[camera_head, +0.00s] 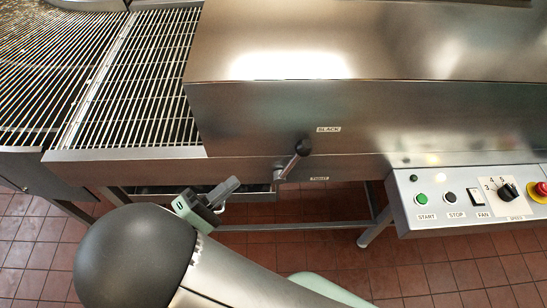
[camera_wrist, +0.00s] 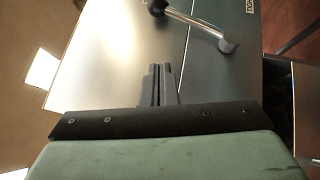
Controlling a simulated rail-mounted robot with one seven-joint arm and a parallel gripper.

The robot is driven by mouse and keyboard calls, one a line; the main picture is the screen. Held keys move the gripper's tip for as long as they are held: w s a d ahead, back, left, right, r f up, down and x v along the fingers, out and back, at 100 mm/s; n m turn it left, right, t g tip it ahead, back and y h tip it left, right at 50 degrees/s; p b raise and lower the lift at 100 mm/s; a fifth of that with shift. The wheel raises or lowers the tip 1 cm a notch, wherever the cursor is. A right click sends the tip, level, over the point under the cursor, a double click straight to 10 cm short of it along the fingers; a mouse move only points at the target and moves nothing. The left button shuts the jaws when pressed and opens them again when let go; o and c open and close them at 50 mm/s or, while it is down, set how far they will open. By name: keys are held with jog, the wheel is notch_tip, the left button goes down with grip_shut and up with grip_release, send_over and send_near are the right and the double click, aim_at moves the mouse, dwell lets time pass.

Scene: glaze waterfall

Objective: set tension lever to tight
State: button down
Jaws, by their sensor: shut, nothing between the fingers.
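The tension lever (camera_head: 293,160) is a short metal rod with a black ball knob on the front of the steel machine. It tilts up and to the right from its pivot, its knob just below the SLACK label (camera_head: 328,129). The TIGHT label (camera_head: 320,178) is lower, right of the pivot. In the wrist view the lever (camera_wrist: 195,22) lies at the top, knob left and pivot right. My gripper (camera_head: 233,184) is left of and slightly below the lever, apart from it. In the wrist view my gripper (camera_wrist: 158,68) has its fingers together and empty.
A control panel (camera_head: 470,195) with start, stop, fan, a speed dial and a red button (camera_head: 540,190) stands to the right. A wire conveyor (camera_head: 140,75) runs at upper left. The steel hood (camera_head: 330,100) rises above the lever. A frame leg (camera_head: 375,220) stands below.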

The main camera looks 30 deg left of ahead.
aim_at(291, 163)
jog(key=p+x, duration=0.2)
jog(key=x, duration=0.8)
jog(key=shift+w+d+r, duration=0.1)
jog(key=shift+w+d, duration=0.05)
jog(key=shift+w, duration=0.05)
jog(key=shift+w+d+r+p, duration=0.15)
jog(key=shift+w+d+p, duration=0.05)
jog(key=shift+d, duration=0.35)
jog(key=shift+w+d+r+p, duration=0.15)
jog(key=shift+d+p, duration=0.05)
jog(key=shift+d, duration=0.35)
jog(key=shift+w+d, duration=0.3)
jog(key=shift+d, duration=0.25)
